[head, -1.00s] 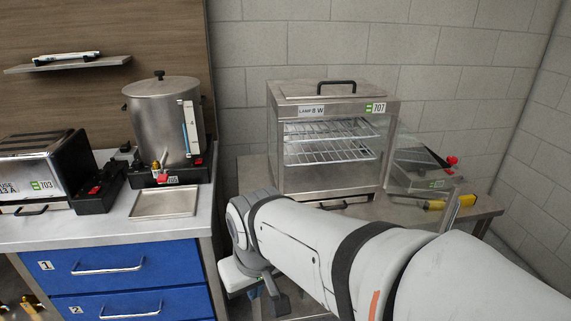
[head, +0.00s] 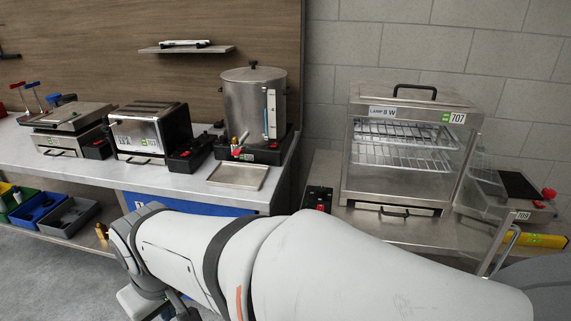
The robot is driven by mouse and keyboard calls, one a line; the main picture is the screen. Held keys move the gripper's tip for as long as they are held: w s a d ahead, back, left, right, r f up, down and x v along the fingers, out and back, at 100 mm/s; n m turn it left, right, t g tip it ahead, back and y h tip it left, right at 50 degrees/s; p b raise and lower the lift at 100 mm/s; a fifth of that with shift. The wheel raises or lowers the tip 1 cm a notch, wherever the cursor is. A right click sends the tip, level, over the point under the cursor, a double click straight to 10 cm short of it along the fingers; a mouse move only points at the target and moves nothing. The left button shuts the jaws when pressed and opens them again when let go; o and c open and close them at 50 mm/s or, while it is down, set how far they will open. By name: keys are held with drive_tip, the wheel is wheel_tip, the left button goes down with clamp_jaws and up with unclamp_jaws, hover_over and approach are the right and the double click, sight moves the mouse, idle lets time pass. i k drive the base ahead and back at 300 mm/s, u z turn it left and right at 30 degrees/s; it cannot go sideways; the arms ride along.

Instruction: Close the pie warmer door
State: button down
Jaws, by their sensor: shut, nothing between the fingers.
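The pie warmer (head: 400,191) is a steel cabinet with a black top handle, labels "LAMP 8 W" and "707", and wire racks inside. Its front is open. The clear door (head: 478,225) stands swung out at the cabinet's right side, and its metal edge strip (head: 499,250) reaches toward me. My arm crosses the foreground in front of the warmer's bench, with its wrist end low at the left, well away from the door. My gripper's fingers are not visible; they lie below the picture or behind the arm.
A steel urn (head: 252,105), a tray (head: 238,176) and a toaster (head: 150,130) stand on the left counter. A small device marked 709 (head: 515,190) and a yellow object (head: 542,240) are right of the warmer, behind the door. Open floor (head: 50,280) shows at lower left.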

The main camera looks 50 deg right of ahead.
sight(506, 224)
drive_tip(key=u, duration=0.15)
drive_tip(key=k, duration=2.1)
drive_tip(key=z, duration=1.7)
drive_tip(key=i, duration=1)
drive_tip(key=z, duration=0.25)
drive_tip(key=k, duration=0.35)
drive_tip(key=z, duration=0.2)
